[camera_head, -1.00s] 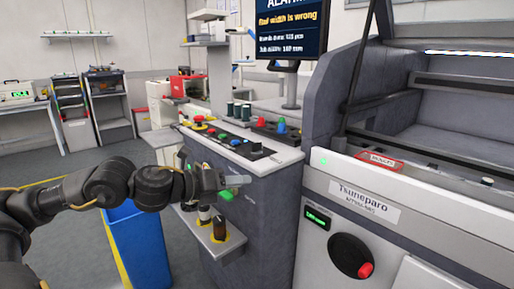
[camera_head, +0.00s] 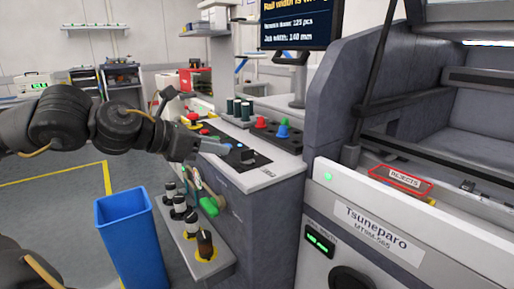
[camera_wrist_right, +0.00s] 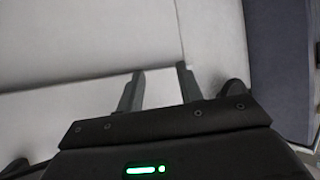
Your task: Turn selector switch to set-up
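The control panel (camera_head: 226,148) lies on the sloped top of the grey console, with a row of coloured buttons and a red emergency stop (camera_head: 194,117). A black knob (camera_head: 247,156) at the panel's near end looks like the selector switch; its setting is too small to read. My left gripper (camera_head: 186,149) is at the panel's left edge, left of the knob and apart from it. It is seen side-on, so its finger gap does not show. My right gripper (camera_wrist_right: 160,75) is open and empty in the right wrist view, over a plain pale surface.
A blue bin (camera_head: 130,240) stands on the floor left of the console. A side shelf (camera_head: 205,262) holds several bottles, near a green handle (camera_head: 209,206). Dark spools (camera_head: 238,108) and red, blue and green parts stand behind the panel. The Tsuneparo machine (camera_head: 365,225) is at right.

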